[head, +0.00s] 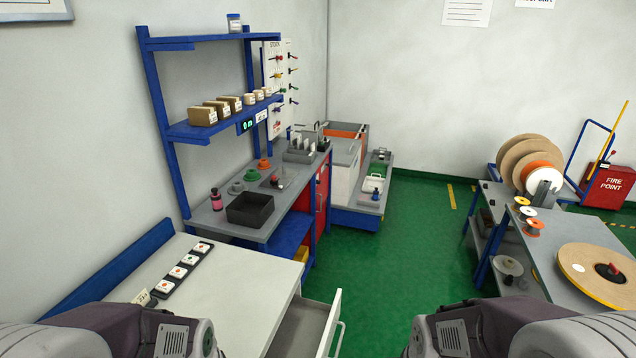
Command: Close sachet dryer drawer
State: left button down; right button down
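An open drawer with a white front (328,323) sticks out from the right side of the pale bench (230,290) at the front left. A light bar handle (339,338) is on its outer face, and its grey inside shows between the front and the bench. The lower end of the drawer is cut off by the picture's edge. I cannot read any label on it. Only links of my two arms show at the bottom corners, apart from the drawer. Neither gripper is in view.
A black strip with several white pads (183,270) lies on the pale bench. Behind it stands a blue-framed workbench with a black bin (250,209). Green floor (385,265) is clear right of the drawer. A grey table with reels (599,270) stands at right.

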aim_at(307, 329)
jog(key=l, duration=0.2)
jog(key=i+l+u, duration=0.4)
jog(key=l, duration=0.2)
jog(key=l+u, duration=0.2)
jog(key=l, duration=0.1)
